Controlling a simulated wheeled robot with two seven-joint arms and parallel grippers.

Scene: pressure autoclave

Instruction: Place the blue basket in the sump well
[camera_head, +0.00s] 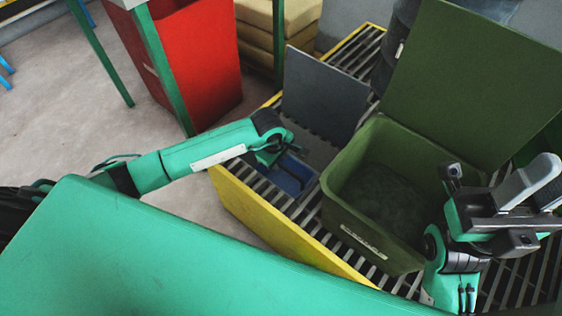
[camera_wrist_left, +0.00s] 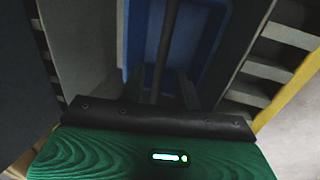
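The blue basket (camera_head: 290,178) is low at the slatted grating, beside an upright grey panel (camera_head: 325,95). Its blue inside also shows in the left wrist view (camera_wrist_left: 208,40), with a dark bar (camera_wrist_left: 165,50) across it that looks like a handle. My left gripper (camera_head: 283,149) is over the basket. In the left wrist view its two dark fingers (camera_wrist_left: 162,90) are apart, on either side of the bar. A dark recess that may be the sump well (camera_head: 318,150) lies at the panel's foot; the arm and basket partly hide its edges. My right gripper (camera_head: 535,190) is over the grating at the right.
A large green bin (camera_head: 335,215) with a raised lid (camera_head: 485,75) stands right of the basket. A yellow edge (camera_head: 260,225) borders the grating (camera_head: 358,60). A red bin (camera_head: 195,65) stands at the back left. The floor (camera_head: 60,110) at left is clear.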

